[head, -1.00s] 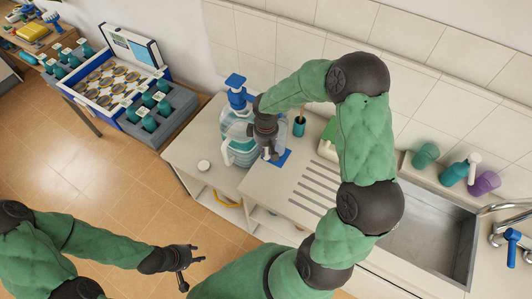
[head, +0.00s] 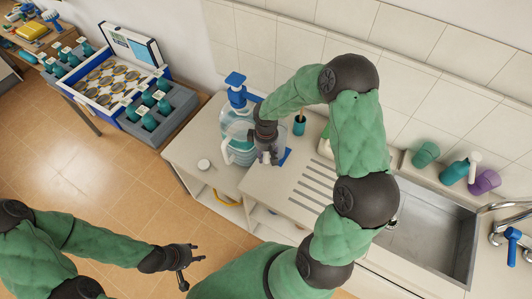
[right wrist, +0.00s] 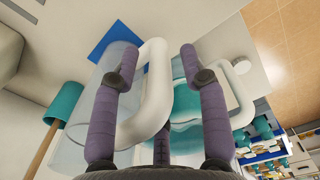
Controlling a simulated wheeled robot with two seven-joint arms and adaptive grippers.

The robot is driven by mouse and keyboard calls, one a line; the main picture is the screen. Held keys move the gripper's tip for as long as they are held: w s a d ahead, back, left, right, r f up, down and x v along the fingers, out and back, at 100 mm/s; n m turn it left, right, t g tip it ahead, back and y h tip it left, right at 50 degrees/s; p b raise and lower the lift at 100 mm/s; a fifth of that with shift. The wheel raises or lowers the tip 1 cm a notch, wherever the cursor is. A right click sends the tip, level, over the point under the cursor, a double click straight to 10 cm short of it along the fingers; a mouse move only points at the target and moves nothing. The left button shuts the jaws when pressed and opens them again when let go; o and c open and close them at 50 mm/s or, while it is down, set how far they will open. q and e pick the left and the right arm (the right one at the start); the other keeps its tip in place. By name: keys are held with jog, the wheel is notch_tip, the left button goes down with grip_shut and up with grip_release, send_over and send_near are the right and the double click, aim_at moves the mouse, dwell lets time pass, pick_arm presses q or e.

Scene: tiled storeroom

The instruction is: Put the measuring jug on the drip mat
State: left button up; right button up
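The measuring jug (right wrist: 78,135) is a clear cylinder with a white handle (right wrist: 157,85) in the right wrist view. In the head view it is mostly hidden by my right gripper (head: 268,156). The blue drip mat (head: 286,156) lies on the counter by that gripper, partly covered; it also shows behind the jug in the right wrist view (right wrist: 108,44). My right gripper's fingers (right wrist: 160,62) are spread on either side of the handle, with gaps. I cannot tell whether the jug's base rests on the mat. My left gripper (head: 190,266) is empty and open, low over the floor.
A large water bottle with a blue pump (head: 236,90) stands close left of my right gripper. A white lid (head: 204,164) lies near the counter's front edge. A teal cup with a wooden handle (head: 299,126) stands behind. The grooved drainer (head: 310,183) is clear beside the sink (head: 432,240).

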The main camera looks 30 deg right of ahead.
jog(key=shift+r, duration=0.3)
notch_tip(320, 180, up, 11)
jog(key=shift+r+p, duration=0.15)
jog(key=shift+p, duration=0.15)
jog(key=s+a+f+m+y, duration=0.2)
jog(key=s+a+f+y, duration=0.15)
jog(key=a+f, duration=0.95)
jog(key=s+a+f+m, duration=0.3)
jog(key=s+a+f, duration=0.4)
jog(key=s+f, duration=0.4)
jog(key=shift+s+m, duration=0.4)
jog(key=shift+s, duration=0.1)
